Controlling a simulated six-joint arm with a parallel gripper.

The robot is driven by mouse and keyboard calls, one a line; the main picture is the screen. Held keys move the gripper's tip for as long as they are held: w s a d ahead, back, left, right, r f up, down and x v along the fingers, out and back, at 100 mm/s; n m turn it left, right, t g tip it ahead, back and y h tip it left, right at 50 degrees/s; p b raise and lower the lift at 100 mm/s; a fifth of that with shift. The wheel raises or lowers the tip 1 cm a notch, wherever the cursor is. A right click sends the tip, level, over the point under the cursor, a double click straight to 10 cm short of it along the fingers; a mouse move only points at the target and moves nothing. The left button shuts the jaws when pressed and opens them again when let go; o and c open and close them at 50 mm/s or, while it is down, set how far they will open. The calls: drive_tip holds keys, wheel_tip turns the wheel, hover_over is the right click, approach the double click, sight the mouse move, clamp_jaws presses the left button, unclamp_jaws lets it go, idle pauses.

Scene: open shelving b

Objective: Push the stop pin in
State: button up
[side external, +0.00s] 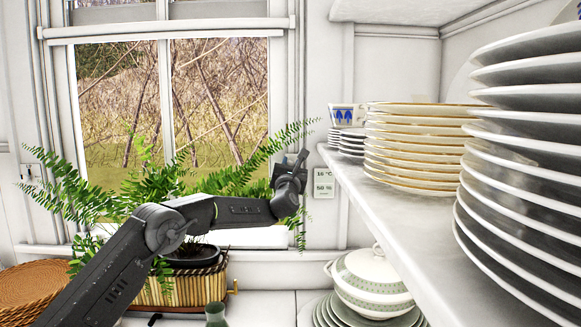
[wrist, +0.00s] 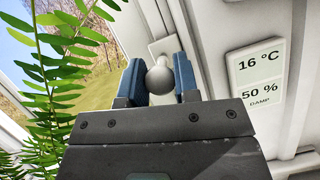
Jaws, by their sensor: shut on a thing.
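In the side view my gripper (side external: 302,158) is up against the right side of the window frame, and the pin is hidden there. How far the pin sticks out of its plate cannot be told.
A white display (wrist: 260,76) reading 16 °C and 50 % is right of the gripper. A fern (side external: 130,185) in a basket (side external: 180,287) spreads around my arm. A shelf (side external: 395,205) with stacked plates (side external: 420,145) is at right; a lidded tureen (side external: 370,283) stands below.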

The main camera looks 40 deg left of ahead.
clamp_jaws()
drive_tip(key=shift+w+a+r, duration=0.1)
drive_tip(key=shift+w+a, duration=0.8)
drive_tip(key=shift+a, duration=0.05)
drive_tip(key=o, duration=1)
unclamp_jaws()
drive_tip(key=v, duration=1.3)
drive_tip(key=shift+s+d, duration=0.25)
drive_tip(key=shift+s, duration=0.05)
